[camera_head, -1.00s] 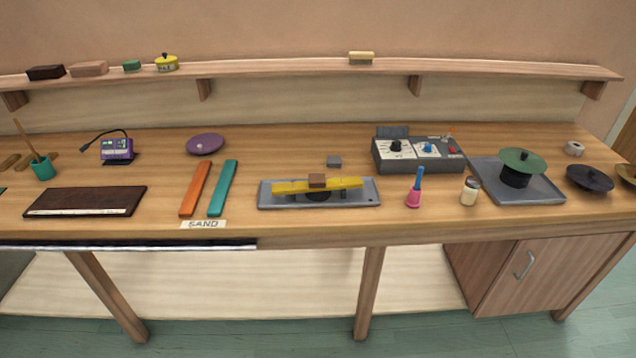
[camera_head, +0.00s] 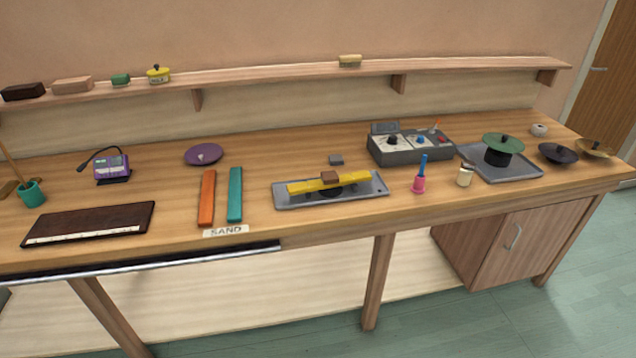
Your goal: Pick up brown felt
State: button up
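No piece is plainly marked as felt. A small brown block (camera_head: 330,177), which may be the brown felt, lies on top of the middle of a yellow bar (camera_head: 354,181). The bar lies across a dark round support on a grey tray (camera_head: 288,201) on the bench. Other brown pieces are a dark brown block (camera_head: 23,91) and a pinkish-brown block (camera_head: 73,85) at the left of the shelf. My gripper is not in view.
A small grey block (camera_head: 336,160) lies behind the tray. A control box (camera_head: 410,149), a pink-and-blue tool (camera_head: 419,180) and a small jar (camera_head: 465,177) stand to its right. Orange (camera_head: 207,198) and teal (camera_head: 235,195) bars lie to its left. The shelf (camera_head: 270,71) runs behind.

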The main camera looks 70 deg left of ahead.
aim_at(329, 177)
jog(key=k, duration=1.25)
jog(key=u, duration=2.5)
jog(key=i, duration=0.35)
jog(key=z, duration=0.15)
